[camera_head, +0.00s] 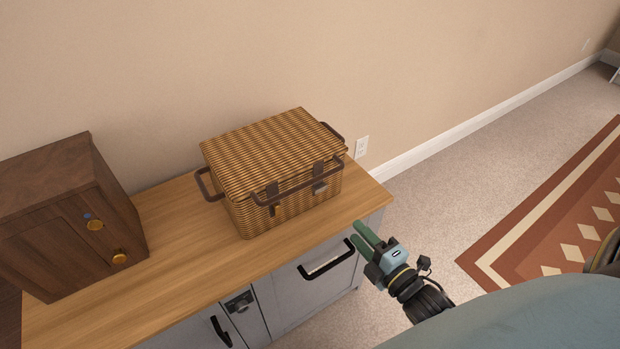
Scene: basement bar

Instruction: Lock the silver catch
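A wicker basket (270,155) with a closed lid stands on the wooden top of a grey cabinet. Its front has two dark straps, with a small silver catch (320,187) below the right strap and a brass-coloured catch (275,210) below the left one. A dark handle crosses the front near them. Whether the silver catch is locked is too small to tell. My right gripper (356,232), with green fingers, is in front of the cabinet's right end, below and right of the basket. Its fingers look slightly apart and empty. My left gripper is out of view.
A dark wooden box (65,215) with two gold knobs stands left on the wooden top (185,265). The cabinet front has a dark latch (239,302) and dark handles (327,262). A wall is behind. Carpet and a patterned rug (560,215) lie clear at right.

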